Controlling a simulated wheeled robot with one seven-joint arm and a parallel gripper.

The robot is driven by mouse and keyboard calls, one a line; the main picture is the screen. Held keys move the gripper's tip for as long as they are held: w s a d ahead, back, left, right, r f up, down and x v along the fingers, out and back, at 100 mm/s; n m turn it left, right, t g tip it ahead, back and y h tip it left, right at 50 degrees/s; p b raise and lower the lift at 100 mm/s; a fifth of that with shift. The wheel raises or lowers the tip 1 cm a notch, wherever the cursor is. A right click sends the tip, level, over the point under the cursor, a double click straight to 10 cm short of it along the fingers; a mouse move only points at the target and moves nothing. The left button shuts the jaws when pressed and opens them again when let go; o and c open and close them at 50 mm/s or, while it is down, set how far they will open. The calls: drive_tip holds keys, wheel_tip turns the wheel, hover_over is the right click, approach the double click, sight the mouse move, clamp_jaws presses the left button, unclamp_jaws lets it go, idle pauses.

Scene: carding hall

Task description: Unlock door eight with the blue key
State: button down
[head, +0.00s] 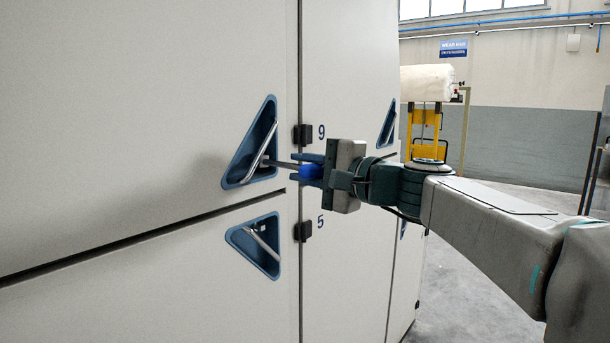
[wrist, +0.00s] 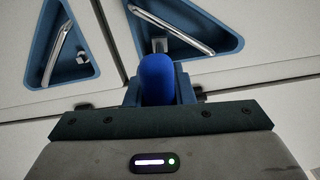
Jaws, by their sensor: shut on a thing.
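My gripper (head: 304,168) is shut on the blue key (head: 313,171), holding it by its thick blue head. The key's grey shaft points left, to the upper blue triangular recess (head: 233,172) with a slanted metal handle. I cannot tell whether its tip is in the lock. In the wrist view, the key's blue head (wrist: 156,80) hides the shaft. It is lined up just below a small square metal lock piece (wrist: 159,45) in the right-hand recess. No number eight is readable. The numbers 9 (head: 321,132) and 5 (head: 320,222) show on the panel to the right.
A lower triangular recess (head: 237,240) with its own handle sits below a dark seam. Small black blocks (head: 303,135) stick out at the door edges near my gripper. A yellow stand with a white roll (head: 427,83) is in the background. Floor is open at right.

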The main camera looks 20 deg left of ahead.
drive_tip(key=shift+n+b, duration=1.7)
drive_tip(key=shift+b, duration=0.5)
drive_tip(key=shift+n+b, duration=0.7)
drive_tip(key=shift+n, duration=0.1)
drive_tip(key=shift+r, duration=0.1)
drive_tip(key=shift+m+p, duration=0.4)
drive_tip(key=shift+m, duration=1.1)
drive_tip(key=b+v, duration=0.2)
drive_tip(key=v, duration=0.7)
drive_tip(key=shift+b, duration=0.4)
